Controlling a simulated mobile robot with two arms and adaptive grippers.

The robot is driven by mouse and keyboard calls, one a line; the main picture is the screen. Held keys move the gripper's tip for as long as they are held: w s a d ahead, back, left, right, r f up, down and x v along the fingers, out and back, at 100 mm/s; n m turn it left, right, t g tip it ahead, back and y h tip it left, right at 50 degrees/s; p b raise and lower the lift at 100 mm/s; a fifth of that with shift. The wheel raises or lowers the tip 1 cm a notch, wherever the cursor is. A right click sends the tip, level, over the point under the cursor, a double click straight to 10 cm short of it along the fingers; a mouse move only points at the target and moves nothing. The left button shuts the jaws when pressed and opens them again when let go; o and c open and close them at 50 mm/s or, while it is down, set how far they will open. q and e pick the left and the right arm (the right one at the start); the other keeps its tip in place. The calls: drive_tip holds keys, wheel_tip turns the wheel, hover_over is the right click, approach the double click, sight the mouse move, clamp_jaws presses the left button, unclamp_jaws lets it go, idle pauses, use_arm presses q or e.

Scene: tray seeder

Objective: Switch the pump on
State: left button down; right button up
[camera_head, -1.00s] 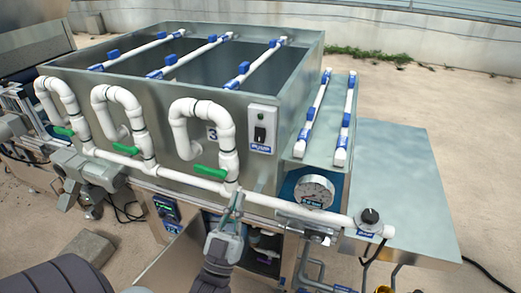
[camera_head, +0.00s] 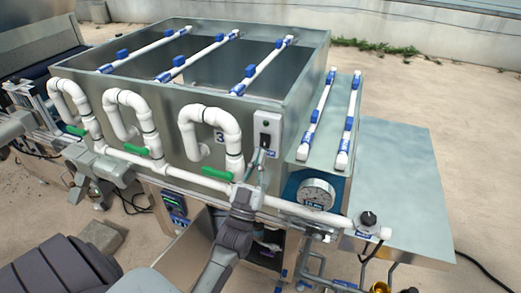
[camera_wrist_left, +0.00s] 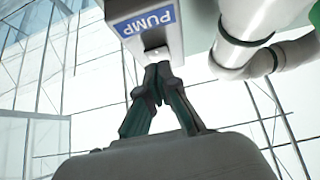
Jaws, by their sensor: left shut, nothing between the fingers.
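The pump switch box (camera_head: 267,123) is a grey box with a dark rocker and a blue label, fixed to the front wall of the metal tank at its right end. In the left wrist view its underside and blue PUMP label (camera_wrist_left: 146,22) show close up. My left gripper (camera_head: 262,153) is shut and empty, with its fingertips at the lower part of the box, over the label area. In the left wrist view the shut fingertips (camera_wrist_left: 157,70) point up at the box's lower edge; I cannot tell whether they touch it. My right gripper is not seen.
White pipe loops (camera_head: 212,118) with green valve handles (camera_head: 217,173) stand just left of the switch box. A pressure gauge (camera_head: 316,195) and a black knob (camera_head: 368,219) are to the lower right. White tubes lie across the tank (camera_head: 245,38).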

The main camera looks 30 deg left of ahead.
use_arm(q)
drive_tip(key=shift+w+a+f, duration=0.1)
drive_tip(key=shift+w+a, duration=0.05)
drive_tip(key=shift+w, duration=0.55)
drive_tip(key=shift+s, duration=0.1)
drive_tip(key=f+b, duration=0.1)
drive_tip(key=b, duration=0.2)
drive_tip(key=shift+w+t, duration=0.3)
drive_tip(key=shift+w, duration=0.05)
drive_tip(key=shift+r+p, duration=0.35)
drive_tip(key=shift+p, duration=0.15)
